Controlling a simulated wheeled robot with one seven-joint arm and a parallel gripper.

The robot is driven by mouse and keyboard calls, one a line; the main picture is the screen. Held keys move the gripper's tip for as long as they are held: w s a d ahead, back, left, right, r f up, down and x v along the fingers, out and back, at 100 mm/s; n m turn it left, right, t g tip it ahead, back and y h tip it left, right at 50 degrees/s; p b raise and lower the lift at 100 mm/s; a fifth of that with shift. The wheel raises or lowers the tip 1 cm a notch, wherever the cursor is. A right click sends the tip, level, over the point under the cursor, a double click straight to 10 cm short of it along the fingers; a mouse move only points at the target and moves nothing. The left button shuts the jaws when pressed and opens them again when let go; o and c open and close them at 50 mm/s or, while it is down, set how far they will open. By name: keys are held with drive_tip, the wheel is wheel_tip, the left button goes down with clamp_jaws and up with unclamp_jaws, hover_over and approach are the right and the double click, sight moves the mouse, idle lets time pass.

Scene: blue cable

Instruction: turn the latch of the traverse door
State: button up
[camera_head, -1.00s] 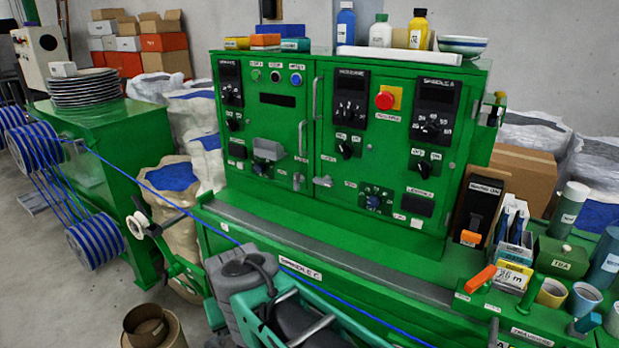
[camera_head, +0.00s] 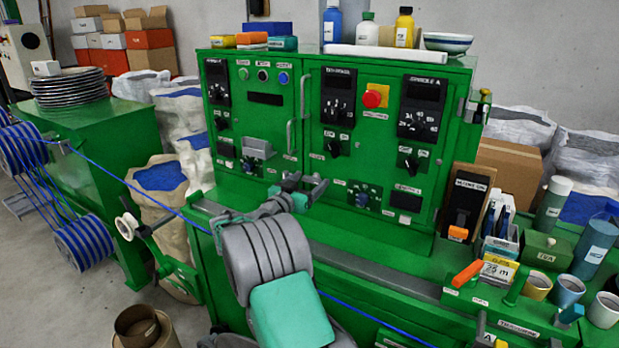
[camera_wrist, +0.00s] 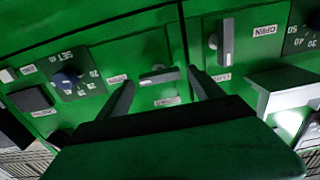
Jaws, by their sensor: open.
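The green cabinet has two doors; the right door (camera_head: 352,150) carries a small label that looks like "TRAVERSE" above its left dial. In the wrist view, this door's grey latch (camera_wrist: 160,75) lies horizontal beside the door seam, between OPEN and another small label. My gripper (camera_head: 306,188) is at the lower middle of the cabinet, covering the latch in the head view. In the wrist view, my open gripper (camera_wrist: 161,82) has one finger to each side of the latch's ends. I cannot tell whether they touch it.
The left door's latch (camera_wrist: 226,40) stands upright across the seam, close to one finger. A dial with a blue knob (camera_wrist: 66,78) and a projecting grey box (camera_wrist: 285,90) flank the fingers. A blue cable (camera_head: 160,205) runs low in front of the cabinet.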

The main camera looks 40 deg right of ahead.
drive_tip(key=shift+w+d, duration=0.15)
drive_tip(key=shift+d, duration=0.2)
drive_tip(key=shift+c, duration=0.3)
drive_tip(key=c, duration=1.3)
